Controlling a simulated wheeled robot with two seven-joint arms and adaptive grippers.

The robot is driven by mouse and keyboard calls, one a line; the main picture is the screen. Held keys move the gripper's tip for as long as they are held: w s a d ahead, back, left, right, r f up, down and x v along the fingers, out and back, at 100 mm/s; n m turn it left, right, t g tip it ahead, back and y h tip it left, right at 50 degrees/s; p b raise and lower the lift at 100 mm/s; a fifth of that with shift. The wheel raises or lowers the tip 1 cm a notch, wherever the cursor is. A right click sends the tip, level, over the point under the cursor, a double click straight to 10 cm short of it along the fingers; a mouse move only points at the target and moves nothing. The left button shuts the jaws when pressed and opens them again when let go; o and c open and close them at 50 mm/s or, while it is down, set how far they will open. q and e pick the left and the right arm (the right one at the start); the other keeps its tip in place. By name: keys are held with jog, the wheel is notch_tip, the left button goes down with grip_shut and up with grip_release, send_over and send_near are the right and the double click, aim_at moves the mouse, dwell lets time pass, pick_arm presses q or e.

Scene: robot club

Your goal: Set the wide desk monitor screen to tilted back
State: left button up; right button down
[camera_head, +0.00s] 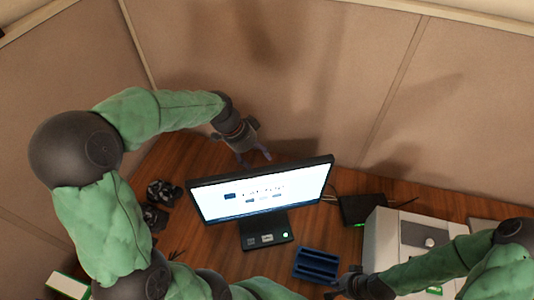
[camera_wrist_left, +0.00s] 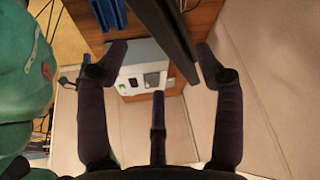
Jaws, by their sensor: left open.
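The wide desk monitor (camera_head: 262,188) stands on the wooden desk, its lit screen facing the head camera and its black stand below. My left gripper (camera_head: 254,158) is behind the monitor's top edge, fingers pointing down towards it. In the left wrist view the monitor (camera_wrist_left: 163,32) shows as a dark slanted bar between the open fingers of my left gripper (camera_wrist_left: 160,58), nearer the right-hand finger. I cannot tell whether any finger touches it. My right gripper (camera_head: 348,284) is low in the head view, right of the blue tray; its fingers are too unclear to judge.
A blue slotted tray (camera_head: 316,265) lies in front of the monitor. A black box with a green light (camera_head: 362,210) and a pale machine (camera_head: 385,240) stand to the right. Dark objects (camera_head: 160,193) lie left of the monitor. Partition walls (camera_head: 290,80) close off the back.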

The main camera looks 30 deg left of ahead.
aim_at(267, 170)
pick_arm(q)
jog(key=shift+s+d+f, duration=0.1)
jog(key=shift+s+d, duration=0.1)
jog(key=shift+d, duration=0.05)
jog(key=p+x, duration=0.1)
jog(key=x, duration=0.8)
jog(key=shift+s, duration=0.1)
jog(key=shift+w+d+f, duration=0.15)
jog(key=shift+w+f, duration=0.1)
jog(key=shift+f, duration=0.35)
grip_shut()
